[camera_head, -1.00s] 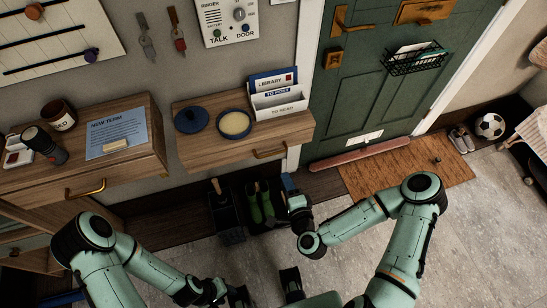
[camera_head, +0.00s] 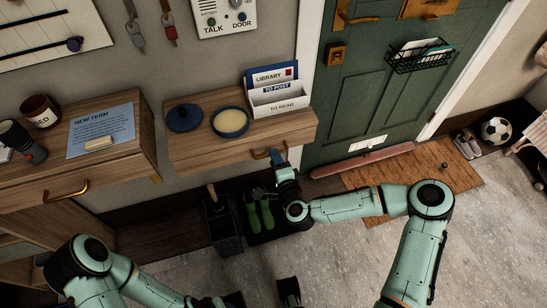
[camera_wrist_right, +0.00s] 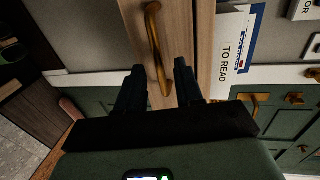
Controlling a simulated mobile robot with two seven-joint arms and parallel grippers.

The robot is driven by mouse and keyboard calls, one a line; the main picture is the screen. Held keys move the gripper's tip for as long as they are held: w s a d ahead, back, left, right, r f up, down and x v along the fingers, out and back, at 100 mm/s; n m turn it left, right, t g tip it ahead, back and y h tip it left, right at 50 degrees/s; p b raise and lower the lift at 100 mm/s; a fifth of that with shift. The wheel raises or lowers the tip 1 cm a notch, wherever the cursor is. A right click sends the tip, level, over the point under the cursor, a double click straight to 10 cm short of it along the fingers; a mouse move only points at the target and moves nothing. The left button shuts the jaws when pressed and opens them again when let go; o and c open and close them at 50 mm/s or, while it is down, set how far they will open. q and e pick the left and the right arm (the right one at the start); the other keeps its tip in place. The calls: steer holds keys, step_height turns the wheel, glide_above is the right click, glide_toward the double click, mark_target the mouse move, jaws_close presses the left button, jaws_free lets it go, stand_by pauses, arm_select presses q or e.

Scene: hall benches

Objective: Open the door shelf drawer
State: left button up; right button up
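The door shelf (camera_head: 190,137) is a wooden wall shelf left of the green door. Its drawer front carries a brass handle (camera_head: 262,154); the drawer looks shut. My right gripper (camera_head: 277,157) is at the right end of this handle. In the right wrist view, the handle (camera_wrist_right: 153,38) runs down between the two open fingers (camera_wrist_right: 161,88), its near end lying between the fingertips. I see no firm grip on it. My left gripper (camera_head: 235,300) is low at the bottom edge of the head view, partly cut off, away from the shelf.
On the shelf stand a blue-rimmed dish (camera_head: 230,121), a blue lid (camera_head: 184,117) and a white letter rack (camera_head: 279,95). Green boots (camera_head: 260,216) and a dark bin (camera_head: 222,225) stand below. A wooden cabinet (camera_head: 40,180) is at left.

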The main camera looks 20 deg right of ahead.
steer(key=shift+x, duration=1)
jaws_close()
stand_by(0.8)
